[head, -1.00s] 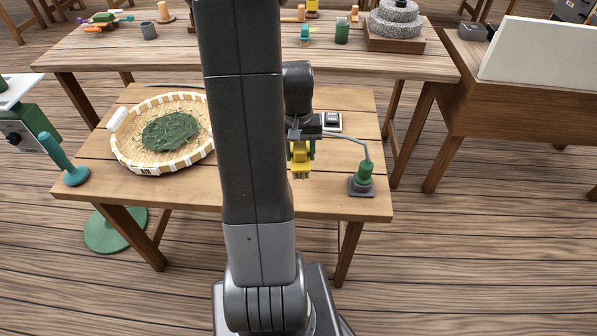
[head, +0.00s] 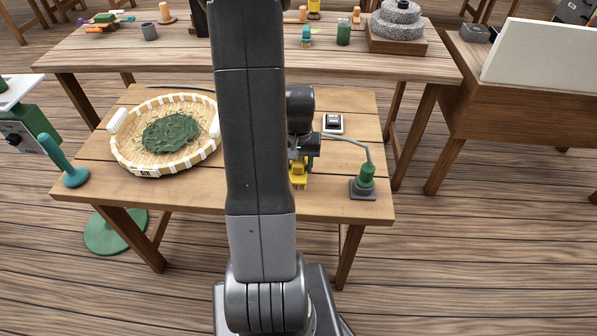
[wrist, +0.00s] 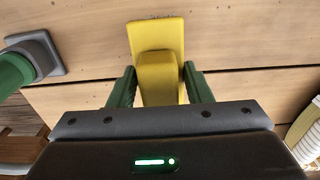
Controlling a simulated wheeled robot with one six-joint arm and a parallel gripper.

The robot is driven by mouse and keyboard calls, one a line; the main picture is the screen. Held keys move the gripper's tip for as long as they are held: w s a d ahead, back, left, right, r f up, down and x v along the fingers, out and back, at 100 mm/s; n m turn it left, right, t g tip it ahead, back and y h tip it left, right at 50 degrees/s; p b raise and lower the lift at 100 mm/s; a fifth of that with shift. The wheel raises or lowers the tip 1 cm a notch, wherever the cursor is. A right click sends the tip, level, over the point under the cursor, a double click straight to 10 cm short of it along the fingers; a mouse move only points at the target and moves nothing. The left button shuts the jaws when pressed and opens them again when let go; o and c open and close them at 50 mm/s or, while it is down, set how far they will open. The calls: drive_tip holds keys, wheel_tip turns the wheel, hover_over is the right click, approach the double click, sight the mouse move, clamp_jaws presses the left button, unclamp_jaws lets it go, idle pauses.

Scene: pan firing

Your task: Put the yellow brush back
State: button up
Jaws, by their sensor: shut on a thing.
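The yellow brush (head: 299,173) is between the fingers of my gripper (head: 300,165), low over the front table or touching its top; which one I cannot tell. In the wrist view the yellow brush (wrist: 157,65) points away from the gripper, its wide end against the table boards. The green fingers of my gripper (wrist: 160,90) are shut on it from both sides. My arm hides part of the table to the left of the brush in the head view.
The front table (head: 250,205) carries a round woven tray (head: 118,160) with green leaves at the left. A green-topped device on a grey base (head: 363,183) stands right of the brush, with a cable. The back table (head: 180,60) holds several items.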

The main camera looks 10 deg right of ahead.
sight(298, 173)
drive_tip(key=shift+f, duration=1.55)
drive_tip(key=shift+f, duration=0.1)
drive_tip(key=o, duration=0.9)
drive_tip(key=shift+f, duration=0.15)
drive_tip(key=r, duration=1.4)
drive_tip(key=shift+w+a, duration=0.1)
drive_tip(key=shift+a, duration=0.2)
